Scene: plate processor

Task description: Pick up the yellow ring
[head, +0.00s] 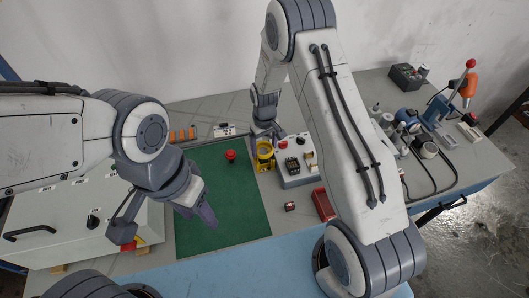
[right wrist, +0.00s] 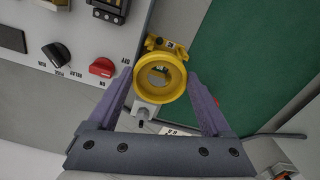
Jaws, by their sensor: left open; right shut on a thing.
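The yellow ring (right wrist: 160,56) sits between the two fingers of my right gripper (right wrist: 160,78) in the right wrist view, with a finger against each side. It also shows in the head view (head: 265,148), beside the green mat (head: 222,215), below my right gripper (head: 266,132). A yellow bracket and a pale metal part show around and beneath the ring; whether the ring is clear of them I cannot tell. My left gripper (head: 165,216) is open and empty at the mat's left side, over the edge of the white box.
A control box (head: 297,166) with a red knob stands right of the ring. A red button (head: 231,155) is on the mat. A white box (head: 75,215) stands at left, a red block (head: 323,204) near the front. The mat's middle is clear.

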